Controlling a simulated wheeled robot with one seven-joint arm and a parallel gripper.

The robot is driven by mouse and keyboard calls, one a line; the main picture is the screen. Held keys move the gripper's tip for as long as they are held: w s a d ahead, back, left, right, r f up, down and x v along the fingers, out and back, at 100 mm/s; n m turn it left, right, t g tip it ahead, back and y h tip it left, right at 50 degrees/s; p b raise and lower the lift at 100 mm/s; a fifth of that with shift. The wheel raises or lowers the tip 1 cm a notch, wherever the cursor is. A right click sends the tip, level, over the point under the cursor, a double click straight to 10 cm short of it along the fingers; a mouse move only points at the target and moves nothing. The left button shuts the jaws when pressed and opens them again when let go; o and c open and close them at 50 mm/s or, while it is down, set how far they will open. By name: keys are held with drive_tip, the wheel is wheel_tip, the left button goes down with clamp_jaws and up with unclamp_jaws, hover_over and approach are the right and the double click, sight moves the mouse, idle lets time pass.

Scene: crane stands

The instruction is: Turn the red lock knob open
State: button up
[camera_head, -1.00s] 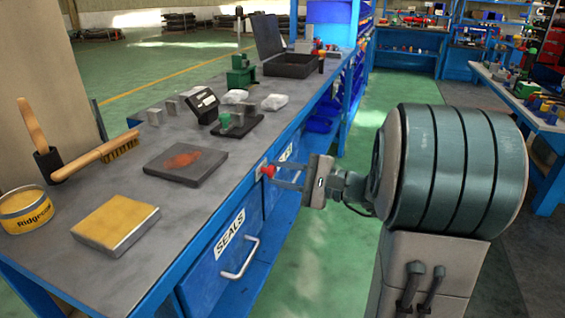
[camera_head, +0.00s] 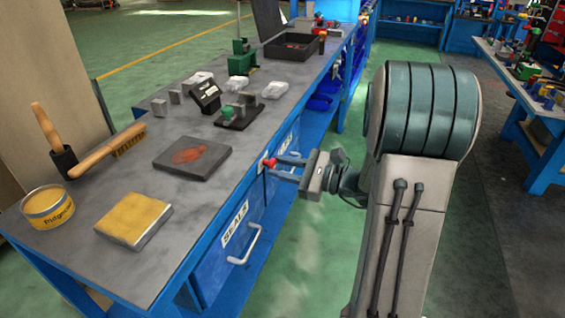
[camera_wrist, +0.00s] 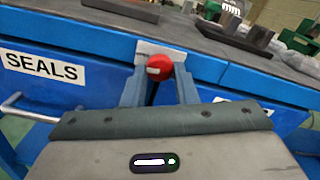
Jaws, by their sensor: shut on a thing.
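The red lock knob (camera_head: 269,163) sits on a pale plate at the front edge of the blue workbench (camera_head: 206,237). In the wrist view the knob (camera_wrist: 159,67) shows between the two finger ends, with the pale plate (camera_wrist: 160,50) behind it. My gripper (camera_head: 274,168) reaches in from the right and is shut on the knob; in the wrist view my gripper (camera_wrist: 158,78) has one finger on each side of it. A pale mark shows on the knob's face. The far side of the knob is hidden.
A drawer labelled SEALS (camera_head: 235,222) with a metal handle (camera_head: 246,247) is below and left of the knob. On the benchtop are a dark plate (camera_head: 192,158), a yellow block (camera_head: 134,217), a yellow tin (camera_head: 47,207) and a brush (camera_head: 105,158). Green floor is free beside the bench.

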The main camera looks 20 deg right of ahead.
drive_tip(key=shift+f, duration=0.1)
idle(0.3)
drive_tip(key=o, duration=1)
drive_tip(key=v, duration=1.4)
drive_tip(key=shift+p, duration=0.4)
drive_tip(key=shift+a, duration=0.1)
